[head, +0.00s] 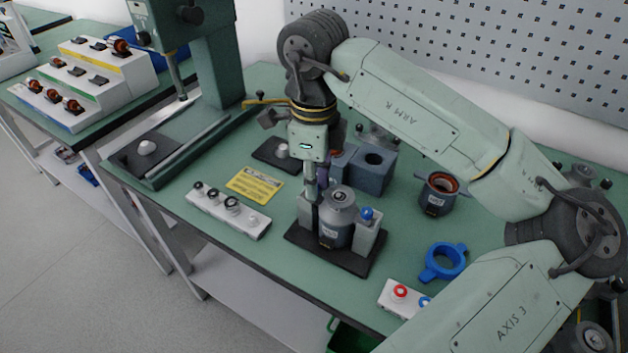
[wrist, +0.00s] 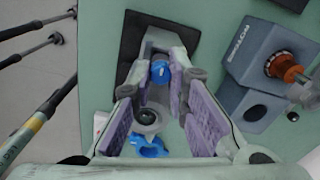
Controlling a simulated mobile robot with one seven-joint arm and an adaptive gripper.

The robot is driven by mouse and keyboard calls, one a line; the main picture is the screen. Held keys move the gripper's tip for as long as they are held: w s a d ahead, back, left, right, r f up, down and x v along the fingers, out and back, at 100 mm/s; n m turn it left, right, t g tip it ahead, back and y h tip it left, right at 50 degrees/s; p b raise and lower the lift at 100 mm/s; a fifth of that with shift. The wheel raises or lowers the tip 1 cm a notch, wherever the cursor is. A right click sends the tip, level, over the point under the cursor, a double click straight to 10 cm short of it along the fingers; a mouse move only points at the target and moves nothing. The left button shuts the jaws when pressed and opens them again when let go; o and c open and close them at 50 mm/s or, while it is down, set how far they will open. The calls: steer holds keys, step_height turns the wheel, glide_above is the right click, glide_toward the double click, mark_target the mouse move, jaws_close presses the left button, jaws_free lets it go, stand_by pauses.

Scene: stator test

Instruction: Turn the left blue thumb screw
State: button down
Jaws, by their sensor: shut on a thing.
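The stator fixture has a dark base (head: 345,258), two grey posts and a grey cylindrical housing (head: 337,228) between them. My gripper (head: 316,192) points down over the left post. In the wrist view its purple-padded fingers (wrist: 161,78) close around the left blue thumb screw (wrist: 159,70), whose round top shows between the tips. In the head view my gripper hides this screw. The right blue thumb screw (head: 366,213) stands on top of the right post, apart from my gripper. The housing also shows in the wrist view (wrist: 147,119), partly between the fingers.
A blue ring with tabs (head: 443,262) and a white button box (head: 402,298) lie to the right. Blue-grey blocks (head: 371,170) stand close behind the fixture. A white strip with dark knobs (head: 229,209) and a yellow card (head: 255,185) lie to the left.

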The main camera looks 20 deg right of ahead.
steer(key=m+b, duration=0.2)
steer(key=b, duration=0.1)
steer(key=shift+f+m, duration=0.2)
steer(key=shift+m, duration=0.1)
steer(key=shift+r+m+b, duration=0.15)
steer(key=shift+m+b, duration=1.15)
steer(key=shift+m, duration=0.3)
steer(key=c, duration=1.5)
jaws_free()
steer(key=shift+c, duration=0.2)
steer(key=shift+r, duration=0.1)
step_height(320, 180, up, 7)
steer(key=shift+r, duration=0.2)
